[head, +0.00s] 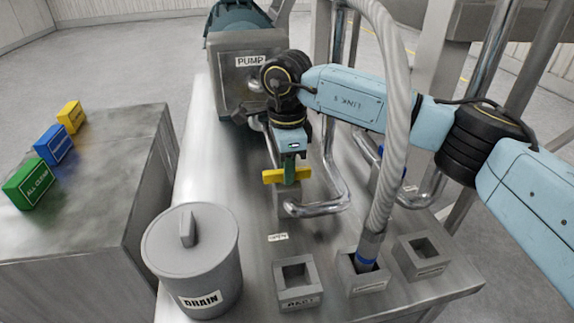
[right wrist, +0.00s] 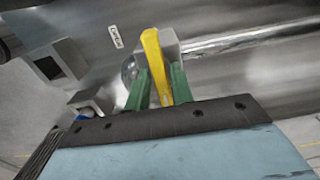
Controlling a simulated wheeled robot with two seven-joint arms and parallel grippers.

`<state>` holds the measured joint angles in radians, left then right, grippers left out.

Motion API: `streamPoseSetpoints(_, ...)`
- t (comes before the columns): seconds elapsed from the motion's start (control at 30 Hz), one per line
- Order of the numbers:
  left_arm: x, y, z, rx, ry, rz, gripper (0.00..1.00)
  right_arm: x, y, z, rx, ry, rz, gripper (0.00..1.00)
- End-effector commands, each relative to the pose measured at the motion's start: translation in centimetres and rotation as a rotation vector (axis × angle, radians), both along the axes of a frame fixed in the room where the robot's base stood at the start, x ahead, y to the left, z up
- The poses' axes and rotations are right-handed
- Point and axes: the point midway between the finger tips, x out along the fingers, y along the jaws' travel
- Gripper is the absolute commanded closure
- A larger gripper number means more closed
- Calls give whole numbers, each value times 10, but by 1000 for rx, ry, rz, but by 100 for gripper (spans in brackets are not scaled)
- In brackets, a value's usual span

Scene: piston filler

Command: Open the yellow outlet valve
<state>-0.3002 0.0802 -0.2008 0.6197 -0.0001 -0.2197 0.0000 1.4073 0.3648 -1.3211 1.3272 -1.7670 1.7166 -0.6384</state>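The yellow outlet valve handle (head: 272,176) is a short bar on top of a grey valve block (head: 288,205). In the head view it lies roughly left to right. A small OPEN label (head: 278,237) is on the table in front of it. My right gripper (head: 289,174) points down at the handle, its green fingers over the bar's middle. In the right wrist view the yellow handle (right wrist: 154,62) is between the two green fingers (right wrist: 158,85), which appear closed against its sides. My left gripper is not in view.
A grey lidded DRAIN pot (head: 190,255) stands at the front left of the metal table. Square sockets (head: 295,287) line the front edge, one holding a thick hose (head: 393,130). Bent pipes (head: 335,185) run close to the right of the valve. Colored blocks (head: 53,145) sit on a side table.

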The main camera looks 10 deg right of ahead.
Motion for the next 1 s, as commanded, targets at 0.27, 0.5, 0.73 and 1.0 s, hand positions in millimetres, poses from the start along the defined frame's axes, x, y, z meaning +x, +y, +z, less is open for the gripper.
streamPoseSetpoints(0.27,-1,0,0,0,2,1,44,0,0,0,0,0,0,100)
streamPoseSetpoints(0.5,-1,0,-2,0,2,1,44,0,0,0,0,-1,-30,100)
streamPoseSetpoints(0.73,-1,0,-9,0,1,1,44,1,0,0,0,-2,-147,100)
streamPoseSetpoints(1.0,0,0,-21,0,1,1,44,0,0,0,0,-2,-384,100)
